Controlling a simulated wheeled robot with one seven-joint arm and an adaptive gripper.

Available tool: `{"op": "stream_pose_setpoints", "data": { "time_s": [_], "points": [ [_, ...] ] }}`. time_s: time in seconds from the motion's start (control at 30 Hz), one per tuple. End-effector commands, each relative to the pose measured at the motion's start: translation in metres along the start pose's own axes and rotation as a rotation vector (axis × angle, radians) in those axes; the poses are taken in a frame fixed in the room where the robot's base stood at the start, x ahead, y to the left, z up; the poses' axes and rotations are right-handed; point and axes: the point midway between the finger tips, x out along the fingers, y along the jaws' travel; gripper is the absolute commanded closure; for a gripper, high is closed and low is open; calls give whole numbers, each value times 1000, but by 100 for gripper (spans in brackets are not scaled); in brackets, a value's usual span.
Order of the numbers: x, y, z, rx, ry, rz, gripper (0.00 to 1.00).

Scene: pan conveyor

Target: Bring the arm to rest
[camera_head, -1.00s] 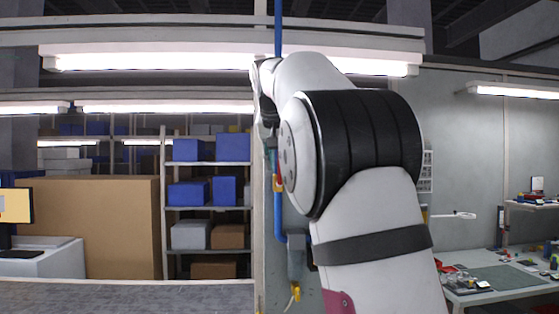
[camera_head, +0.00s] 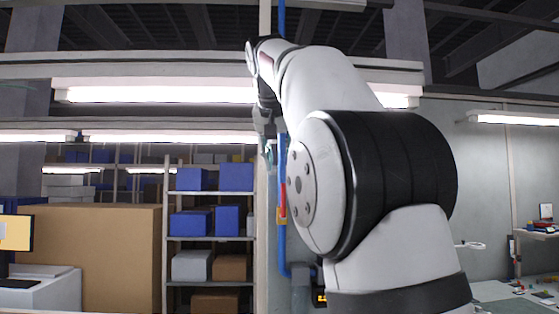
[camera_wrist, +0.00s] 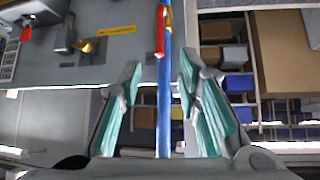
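My arm rises at the right of centre in the head view, bent at a large white and black joint. Its upper link leans up and left to the wrist. My gripper (camera_wrist: 160,72) shows in the wrist view with its two teal-padded fingers apart and nothing between them. A blue vertical pipe (camera_wrist: 164,110) runs behind the gap, seemingly at a distance. In the head view the gripper (camera_head: 268,128) is small and partly hidden at the wrist's lower end.
Shelves with blue bins (camera_head: 190,222) stand behind, left of the arm. A large brown box (camera_head: 90,255) stands further left. A wall pipe (camera_head: 282,240) runs just left of the arm. A workbench (camera_head: 500,292) with small items is at the right. Light tubes (camera_head: 160,94) hang overhead.

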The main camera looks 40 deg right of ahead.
Motion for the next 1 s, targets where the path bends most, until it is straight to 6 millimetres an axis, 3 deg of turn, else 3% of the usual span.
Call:
{"op": "stream_pose_setpoints", "data": {
  "time_s": [0.37,0.53,0.77,1.0],
  "points": [
    [0,0,1,-2,-3,-3,69],
    [1,-1,20,-32,-31,-40,69],
    [3,-8,82,-127,-98,-144,69],
    [4,-18,164,-238,-156,-249,69]
  ]
}}
